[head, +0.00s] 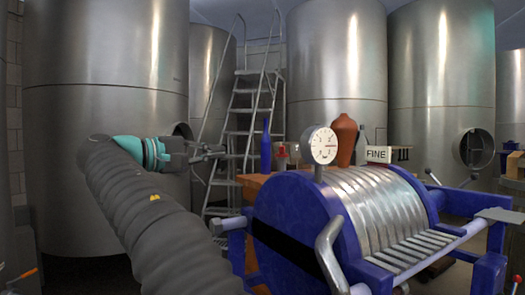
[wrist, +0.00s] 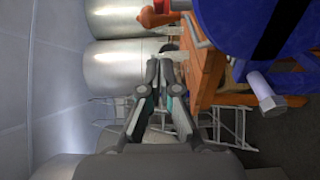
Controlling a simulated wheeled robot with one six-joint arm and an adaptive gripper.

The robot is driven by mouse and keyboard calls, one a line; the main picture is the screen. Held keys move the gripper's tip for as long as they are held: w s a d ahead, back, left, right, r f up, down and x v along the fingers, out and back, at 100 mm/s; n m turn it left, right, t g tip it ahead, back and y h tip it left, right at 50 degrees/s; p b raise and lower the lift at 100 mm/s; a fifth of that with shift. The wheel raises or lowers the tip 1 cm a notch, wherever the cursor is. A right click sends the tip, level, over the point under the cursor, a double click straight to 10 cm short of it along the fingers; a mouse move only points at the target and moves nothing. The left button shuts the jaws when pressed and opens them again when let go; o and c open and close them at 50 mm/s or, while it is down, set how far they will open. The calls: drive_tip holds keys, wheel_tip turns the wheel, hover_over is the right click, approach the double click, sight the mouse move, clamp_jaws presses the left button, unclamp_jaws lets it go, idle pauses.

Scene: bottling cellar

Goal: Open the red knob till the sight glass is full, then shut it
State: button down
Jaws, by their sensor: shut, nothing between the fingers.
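A small red knob (head: 282,150) shows in the head view above the wooden table, between a blue bottle and the pressure gauge. A small pale, glass-like piece (head: 294,153) stands beside it; I cannot tell if it is the sight glass or how full it is. My gripper (head: 222,152) is to the left of the knob, apart from it, with the blue bottle between them in the picture. In the wrist view my gripper (wrist: 165,62) is shut and empty, pointing along the side of the table. Red parts at the top of that view are too small to identify surely.
A blue filter press (head: 290,222) with metal plates fills the right foreground. The gauge (head: 323,147), blue bottle (head: 266,147), brown jug (head: 343,142) and FINE sign (head: 378,154) stand near the wooden table (head: 250,184). A ladder (head: 240,125) and steel tanks (head: 105,160) are behind.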

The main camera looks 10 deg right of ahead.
sight(282, 151)
drive_tip(key=s+d+b+x, duration=0.1)
drive_tip(key=s+x, duration=0.1)
drive_tip(key=x, duration=1)
drive_tip(key=shift+d+b, duration=0.3)
drive_tip(key=shift+d, duration=0.25)
drive_tip(key=shift+s, duration=0.15)
